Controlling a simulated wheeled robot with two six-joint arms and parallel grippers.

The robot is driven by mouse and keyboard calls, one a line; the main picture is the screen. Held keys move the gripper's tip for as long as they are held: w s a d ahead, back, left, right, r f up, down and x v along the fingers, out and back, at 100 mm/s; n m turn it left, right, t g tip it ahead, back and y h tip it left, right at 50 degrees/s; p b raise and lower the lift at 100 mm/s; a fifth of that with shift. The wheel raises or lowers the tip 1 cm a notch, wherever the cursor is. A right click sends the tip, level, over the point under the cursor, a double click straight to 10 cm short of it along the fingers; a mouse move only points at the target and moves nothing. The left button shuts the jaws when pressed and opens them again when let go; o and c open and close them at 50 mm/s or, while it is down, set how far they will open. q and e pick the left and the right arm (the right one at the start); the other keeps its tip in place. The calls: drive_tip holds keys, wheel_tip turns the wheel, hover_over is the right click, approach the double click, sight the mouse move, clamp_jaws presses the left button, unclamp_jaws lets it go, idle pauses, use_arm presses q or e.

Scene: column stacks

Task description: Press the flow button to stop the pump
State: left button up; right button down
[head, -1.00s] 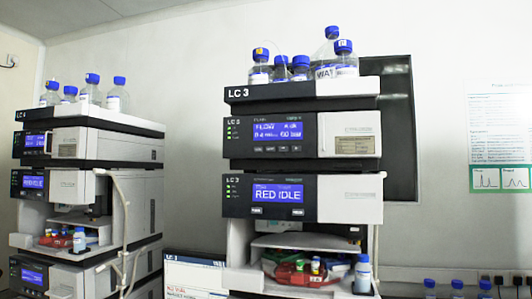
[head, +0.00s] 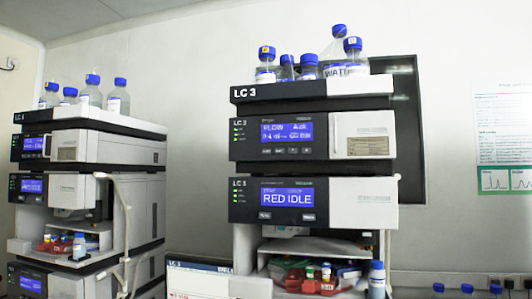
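The LC 3 stack (head: 282,91) stands right of centre in the head view. Its pump module (head: 360,134) has a lit blue screen (head: 287,131) reading "FLOW" with a second line of figures too blurred to read surely. A row of small dark buttons (head: 287,151) sits under that screen; their labels are too small to read, so I cannot tell which is the flow button. The module below has a blue screen (head: 287,197) reading "RED IDLE", with two buttons (head: 265,216) under it. Neither of my grippers is in view.
Blue-capped bottles (head: 309,66) stand on top of the LC 3 stack. A similar LC 4 stack (head: 88,122) stands at left. An open bay (head: 318,246) below holds vials and a bottle (head: 376,280). The fronts of the screens are unobstructed.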

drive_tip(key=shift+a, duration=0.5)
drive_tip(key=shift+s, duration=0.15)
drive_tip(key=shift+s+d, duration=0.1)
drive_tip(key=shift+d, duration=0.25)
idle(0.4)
